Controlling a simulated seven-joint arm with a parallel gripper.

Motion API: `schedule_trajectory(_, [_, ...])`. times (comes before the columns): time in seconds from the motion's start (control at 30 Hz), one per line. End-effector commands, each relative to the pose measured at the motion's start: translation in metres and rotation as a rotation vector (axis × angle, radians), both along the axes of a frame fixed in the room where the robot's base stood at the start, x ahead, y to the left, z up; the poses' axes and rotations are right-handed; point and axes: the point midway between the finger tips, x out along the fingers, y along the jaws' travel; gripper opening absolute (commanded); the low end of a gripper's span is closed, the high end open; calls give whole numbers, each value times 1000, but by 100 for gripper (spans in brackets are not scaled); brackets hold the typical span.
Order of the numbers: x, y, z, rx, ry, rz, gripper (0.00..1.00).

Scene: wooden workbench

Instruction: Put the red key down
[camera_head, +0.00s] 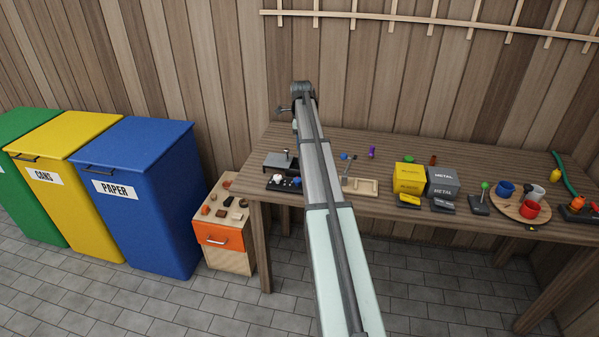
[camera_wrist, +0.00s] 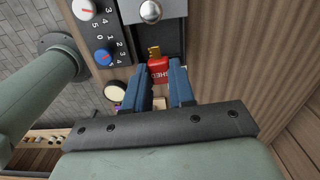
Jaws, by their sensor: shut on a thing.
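The red key (camera_wrist: 158,70) shows in the wrist view, with a red head bearing white letters and a short gold bit (camera_wrist: 154,51) pointing away from me. My gripper (camera_wrist: 161,78) has its two blue fingers shut on the red head. The gold bit points toward a grey box with a silver knob (camera_wrist: 150,11); I cannot tell whether it touches the box. In the head view my gripper (camera_head: 283,109) is small, up at the far end of my arm above the back left of the workbench (camera_head: 340,145), and the key cannot be made out there.
A wooden tray (camera_head: 366,186), yellow box (camera_head: 408,178) and grey metal box (camera_head: 441,181) stand to the right. Bins and an orange-drawer cabinet (camera_head: 219,238) stand left of the bench.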

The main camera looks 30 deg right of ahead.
Motion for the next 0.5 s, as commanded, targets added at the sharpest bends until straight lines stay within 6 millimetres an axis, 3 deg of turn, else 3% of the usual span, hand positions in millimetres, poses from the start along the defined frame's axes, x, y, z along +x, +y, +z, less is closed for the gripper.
schedule_trajectory(0.27, [-2, 1, -13, -1, -1, -56, 0])
schedule_trajectory(0.5, [-3, 1, -51, -1, -1, -54, 0])
